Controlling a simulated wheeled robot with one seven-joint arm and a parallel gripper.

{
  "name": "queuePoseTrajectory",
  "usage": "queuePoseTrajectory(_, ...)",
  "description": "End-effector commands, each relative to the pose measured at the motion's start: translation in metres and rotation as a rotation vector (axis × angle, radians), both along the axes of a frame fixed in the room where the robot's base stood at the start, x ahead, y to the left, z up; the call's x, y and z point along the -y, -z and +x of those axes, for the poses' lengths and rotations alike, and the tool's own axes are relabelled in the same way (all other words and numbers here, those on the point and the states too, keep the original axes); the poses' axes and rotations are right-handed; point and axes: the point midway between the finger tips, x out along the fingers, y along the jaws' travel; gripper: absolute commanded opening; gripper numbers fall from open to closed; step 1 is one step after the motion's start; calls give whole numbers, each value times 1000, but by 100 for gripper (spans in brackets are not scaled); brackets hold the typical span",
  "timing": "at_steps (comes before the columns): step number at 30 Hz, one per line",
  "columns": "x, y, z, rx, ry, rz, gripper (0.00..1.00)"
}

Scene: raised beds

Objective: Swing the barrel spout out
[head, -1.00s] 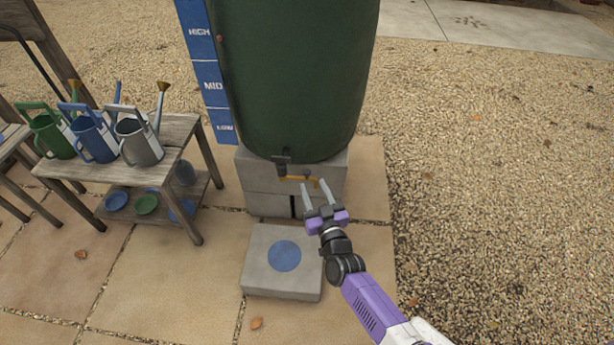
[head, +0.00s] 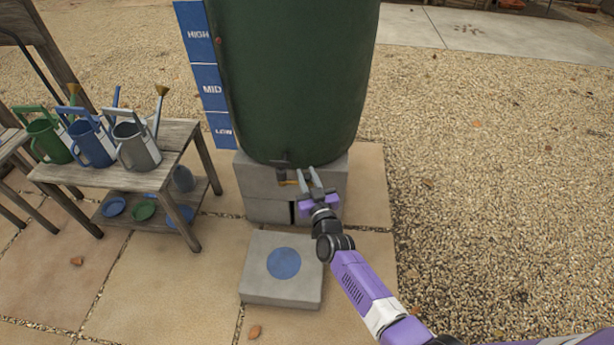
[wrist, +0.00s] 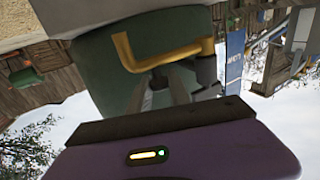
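The green rain barrel (head: 295,80) stands on grey blocks. Its brass spout (head: 290,183) sticks out low at the front, below a dark tap fitting (head: 281,172). In the wrist view the bent brass spout (wrist: 165,58) crosses just beyond my fingertips, its angled end toward the left. My gripper (head: 308,170) is at the spout's right end in the head view and partly hides it. The two grey fingers are apart, also in the wrist view (wrist: 158,92). I cannot tell whether they touch the spout.
A low grey slab with a blue disc (head: 282,292) lies in front of the barrel. A wooden bench (head: 75,172) with watering cans stands left. A blue level board (head: 208,88) is beside the barrel. Gravel at the right is clear.

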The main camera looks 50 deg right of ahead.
Motion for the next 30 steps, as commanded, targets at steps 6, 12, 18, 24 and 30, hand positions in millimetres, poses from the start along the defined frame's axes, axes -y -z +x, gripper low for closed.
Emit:
queuePoseTrajectory(6,0,0,0,0,0,0,0)
queuePoseTrajectory(12,0,0,0,0,0,0,0)
queuePoseTrajectory(18,0,0,0,0,1,0,0)
queuePoseTrajectory(24,0,0,0,0,1,0,0)
queuePoseTrajectory(30,0,0,-1,0,1,0,0)
